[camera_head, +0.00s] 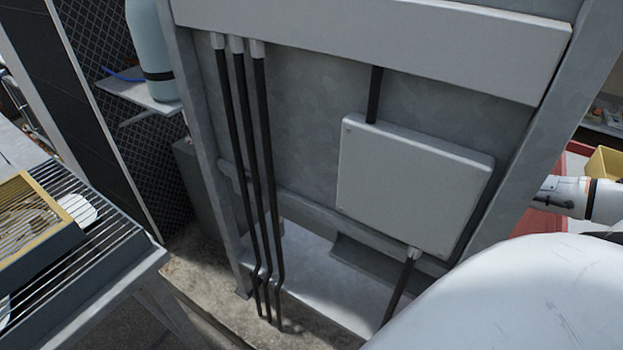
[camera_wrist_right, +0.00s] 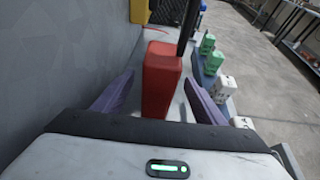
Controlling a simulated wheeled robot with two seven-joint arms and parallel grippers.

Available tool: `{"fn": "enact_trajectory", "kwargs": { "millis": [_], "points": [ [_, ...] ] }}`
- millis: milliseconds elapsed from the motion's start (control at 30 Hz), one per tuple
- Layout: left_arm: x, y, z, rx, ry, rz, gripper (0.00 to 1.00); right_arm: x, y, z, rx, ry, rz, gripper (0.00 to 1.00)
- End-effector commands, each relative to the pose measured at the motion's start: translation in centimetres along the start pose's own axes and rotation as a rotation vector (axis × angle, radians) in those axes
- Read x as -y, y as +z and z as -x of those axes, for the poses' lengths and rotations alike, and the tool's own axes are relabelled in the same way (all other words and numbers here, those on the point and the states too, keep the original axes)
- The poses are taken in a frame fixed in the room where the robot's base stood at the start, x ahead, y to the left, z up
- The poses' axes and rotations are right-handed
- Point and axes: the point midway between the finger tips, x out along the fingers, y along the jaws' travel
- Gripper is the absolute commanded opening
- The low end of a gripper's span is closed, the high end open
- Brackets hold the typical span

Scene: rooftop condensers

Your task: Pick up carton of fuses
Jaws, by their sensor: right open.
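A red upright box (camera_wrist_right: 162,78) stands on a pale surface in the right wrist view; no label on it can be read, so I cannot tell if it is the carton of fuses. My right gripper (camera_wrist_right: 158,98) is open, with one purple finger on each side of the red box. Gaps show between the fingers and the box; I cannot tell how far it reaches between them. The head view does not show the red box clearly. My left gripper is not in view.
Green cartons (camera_wrist_right: 213,62) and white cartons (camera_wrist_right: 223,88) stand right of the red box. A yellow object (camera_wrist_right: 139,11) and a dark pole (camera_wrist_right: 187,25) are behind it. A grey wall (camera_wrist_right: 60,60) is close on the left. A grey panel box (camera_head: 415,185) fills the head view's middle.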

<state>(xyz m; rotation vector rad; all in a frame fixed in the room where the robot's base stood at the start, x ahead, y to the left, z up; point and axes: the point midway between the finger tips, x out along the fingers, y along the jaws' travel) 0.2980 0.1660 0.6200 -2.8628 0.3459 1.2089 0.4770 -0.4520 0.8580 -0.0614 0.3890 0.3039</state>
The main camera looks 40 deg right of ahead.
Motion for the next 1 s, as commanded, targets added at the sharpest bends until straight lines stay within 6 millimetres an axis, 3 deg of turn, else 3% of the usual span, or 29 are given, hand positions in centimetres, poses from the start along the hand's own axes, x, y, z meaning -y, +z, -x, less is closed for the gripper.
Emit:
{"fn": "enact_trajectory", "kwargs": {
  "millis": [300,700,1000],
  "points": [
    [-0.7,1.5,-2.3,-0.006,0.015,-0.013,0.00,-0.1,0.0,-4.2,0.003,0.004,0.003,0.65],
    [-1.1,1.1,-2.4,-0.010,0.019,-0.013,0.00,-0.1,0.4,-4.8,0.000,0.001,-0.001,0.65],
    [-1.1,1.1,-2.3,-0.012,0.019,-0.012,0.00,-0.1,0.4,-4.8,0.001,0.001,0.000,0.20]
  ]
}}
